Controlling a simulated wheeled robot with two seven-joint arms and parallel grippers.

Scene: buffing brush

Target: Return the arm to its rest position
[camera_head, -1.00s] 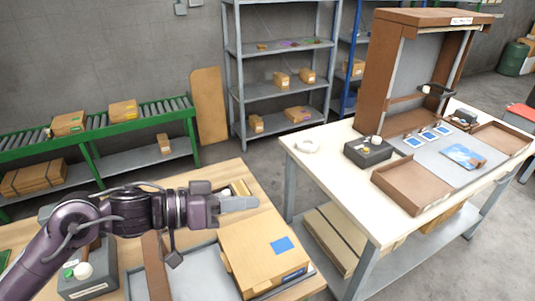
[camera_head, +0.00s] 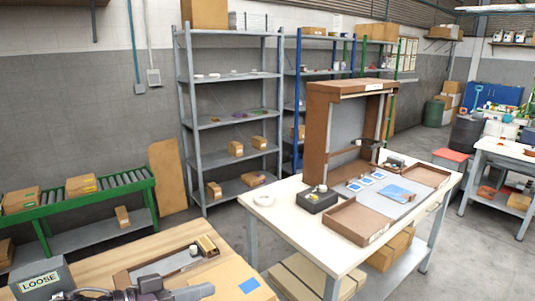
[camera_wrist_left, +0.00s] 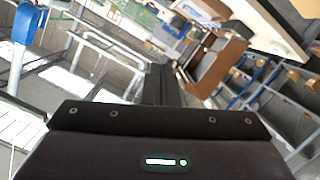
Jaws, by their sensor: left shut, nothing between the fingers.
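My left gripper (camera_head: 192,292) shows at the bottom edge of the head view, low over the near wooden table (camera_head: 118,262). Its grey fingers are shut with nothing between them. Most of my left arm is below the picture. In the left wrist view the dark closed fingers (camera_wrist_left: 161,84) point away into the room, with no object at their tips. The right gripper is in neither view.
A workbench (camera_head: 290,222) with a brown cabinet (camera_head: 317,125) stands right. Shelves (camera_head: 190,105) stand behind.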

